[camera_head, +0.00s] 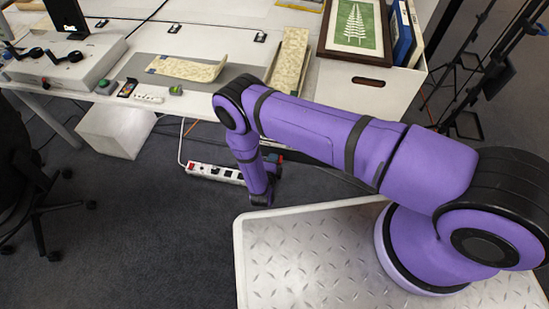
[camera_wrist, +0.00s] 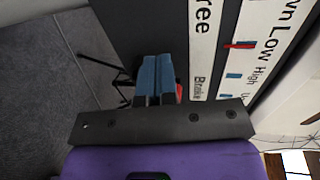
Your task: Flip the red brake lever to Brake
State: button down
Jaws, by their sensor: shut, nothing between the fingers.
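In the wrist view, my gripper (camera_wrist: 158,64) has its two blue fingers close together, shut and empty. A small red piece (camera_wrist: 179,92), probably the brake lever, shows just right of the fingers; most of it is hidden behind them. I cannot tell its position or whether the fingers touch it. A white label strip (camera_wrist: 202,45) right of it reads "Free" towards the top and "Brake" lower down, beside the red piece. In the head view my forearm hangs down past the table edge, and the lever cannot be made out.
A second label strip (camera_wrist: 262,35) with a red marker (camera_wrist: 240,44) reads "Low" and "High". In the head view, a power strip (camera_head: 213,173) lies on the floor behind my forearm. A white table (camera_head: 210,40) with boxes and a framed picture (camera_head: 354,27) stands beyond.

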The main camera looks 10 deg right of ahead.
jog(key=shift+s+d, duration=0.1)
jog(key=shift+d, duration=0.15)
jog(key=s+a, duration=0.4)
jog(key=s, duration=0.2)
jog(key=shift+a, duration=0.2)
dwell(0.4)
